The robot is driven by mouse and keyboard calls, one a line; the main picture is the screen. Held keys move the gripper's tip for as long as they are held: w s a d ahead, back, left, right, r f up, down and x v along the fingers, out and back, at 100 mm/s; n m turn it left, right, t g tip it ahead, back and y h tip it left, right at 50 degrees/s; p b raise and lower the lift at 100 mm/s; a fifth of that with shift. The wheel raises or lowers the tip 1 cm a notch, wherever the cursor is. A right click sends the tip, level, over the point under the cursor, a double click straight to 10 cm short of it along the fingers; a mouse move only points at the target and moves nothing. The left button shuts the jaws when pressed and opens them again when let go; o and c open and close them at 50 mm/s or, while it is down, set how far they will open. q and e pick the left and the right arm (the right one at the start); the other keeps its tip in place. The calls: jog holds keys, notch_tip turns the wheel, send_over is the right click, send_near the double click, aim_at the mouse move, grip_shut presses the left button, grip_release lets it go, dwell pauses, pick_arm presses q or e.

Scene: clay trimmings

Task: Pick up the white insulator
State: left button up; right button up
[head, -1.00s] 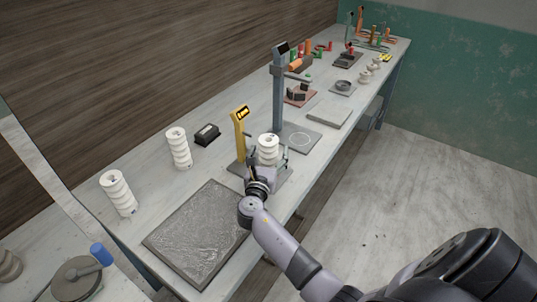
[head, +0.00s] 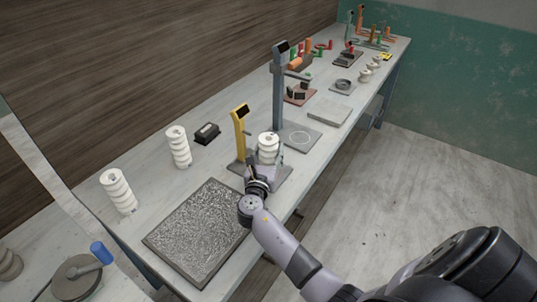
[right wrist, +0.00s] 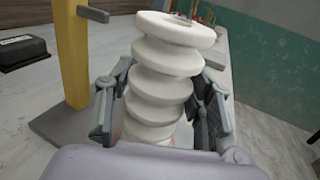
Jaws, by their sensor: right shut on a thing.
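A white ribbed insulator (head: 268,147) stands upright on the grey base of the yellow gauge stand (head: 240,136). It fills the middle of the right wrist view (right wrist: 162,82). My right gripper (head: 268,160) has its fingers on both sides of this insulator and is shut on it. In the right wrist view the fingers (right wrist: 163,112) press along its lower ribs. Its lower end is hidden behind my gripper. Two more white insulators stand on the bench at the left, one nearer (head: 118,191) and one farther back (head: 178,147). My left gripper is not in view.
A dark textured slab (head: 200,232) lies just left of my right gripper. A tall grey-blue stand (head: 279,90) rises close behind the held insulator. Bare floor lies right of the bench.

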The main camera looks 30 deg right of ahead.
grip_shut()
jog(key=shift+r, duration=0.1)
